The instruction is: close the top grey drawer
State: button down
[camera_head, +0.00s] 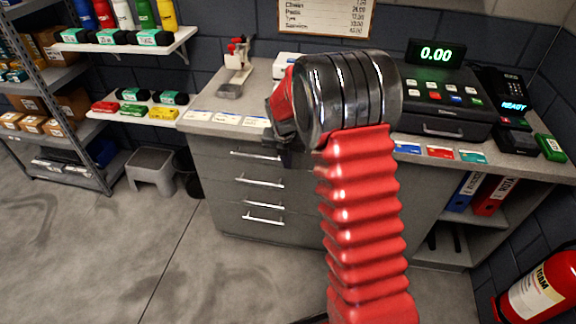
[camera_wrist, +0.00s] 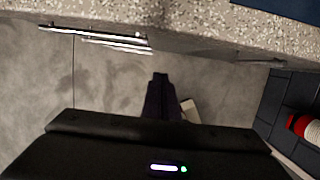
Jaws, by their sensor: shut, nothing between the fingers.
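The top grey drawer (camera_head: 222,153) is in the counter cabinet, under the worktop, with a bar handle (camera_head: 255,154). Its front looks about flush with the drawers below; I cannot tell if a small gap remains. In the wrist view, bar handles (camera_wrist: 92,33) show at upper left beneath the counter edge. My gripper (camera_head: 284,157) is at the right end of the top drawer, just below the worktop edge, partly hidden by my arm. In the wrist view my gripper (camera_wrist: 160,78) is shut and empty, pointing along the counter front; contact with the drawer is not visible.
The speckled worktop (camera_head: 220,129) overhangs the drawers and carries cards, a cash register (camera_head: 440,105) and a card terminal (camera_head: 515,125). A grey stool (camera_head: 152,170) stands left. A red extinguisher (camera_head: 540,287) stands lower right. The floor before the drawers is clear.

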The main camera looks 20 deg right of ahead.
jog(key=v, duration=0.6)
jog(key=shift+r, duration=0.2)
jog(key=shift+s+a, duration=0.1)
jog(key=s+a+r+m+t, duration=0.1)
jog(key=s+r+m, duration=0.4)
jog(key=s+m, duration=0.5)
jog(key=s+a+r+m+t+y, duration=0.1)
jog(key=s+a+r+m, duration=0.3)
jog(key=s+m, duration=0.6)
jog(key=s+a+r+m+t, duration=0.1)
jog(key=s+a+r+m, duration=0.2)
jog(key=s+r+m, duration=0.4)
jog(key=s+m, duration=0.2)
jog(key=s, duration=0.4)
jog(key=shift+s+m, duration=0.4)
